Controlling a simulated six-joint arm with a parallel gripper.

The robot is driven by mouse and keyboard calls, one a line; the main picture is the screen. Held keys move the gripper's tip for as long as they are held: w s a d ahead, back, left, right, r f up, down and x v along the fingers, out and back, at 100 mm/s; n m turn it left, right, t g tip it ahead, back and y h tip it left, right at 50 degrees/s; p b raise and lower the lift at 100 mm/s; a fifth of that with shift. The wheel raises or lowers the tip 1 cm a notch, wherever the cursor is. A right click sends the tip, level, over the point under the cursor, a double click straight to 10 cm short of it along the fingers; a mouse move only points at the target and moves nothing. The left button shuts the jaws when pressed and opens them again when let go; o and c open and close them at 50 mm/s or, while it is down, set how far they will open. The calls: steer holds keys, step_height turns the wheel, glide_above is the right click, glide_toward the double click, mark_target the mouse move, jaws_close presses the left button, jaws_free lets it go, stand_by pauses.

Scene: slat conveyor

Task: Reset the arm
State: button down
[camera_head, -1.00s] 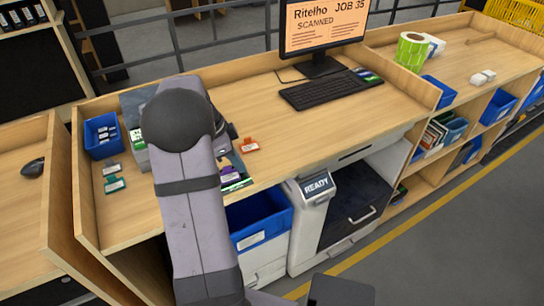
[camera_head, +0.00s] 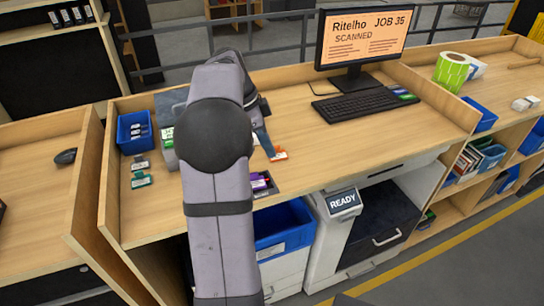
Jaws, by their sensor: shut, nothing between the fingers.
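My arm rises from the bottom of the view, its dark round elbow (camera_head: 213,135) in front of the desk. My gripper (camera_head: 264,147) shows partly at the right of the elbow, pointing down over the desk beside an orange tag (camera_head: 279,154). Its fingers are shut and I see nothing held. Part of the wrist is hidden behind the arm.
The wooden desk (camera_head: 300,145) holds a blue bin (camera_head: 135,132), a teal tag (camera_head: 141,180), purple items (camera_head: 260,183), a keyboard (camera_head: 362,105) and a monitor (camera_head: 365,35) reading "SCANNED". A "READY" machine (camera_head: 343,201) stands in front.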

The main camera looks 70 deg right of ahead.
steer(key=shift+r, duration=0.2)
steer(key=shift+w, duration=0.15)
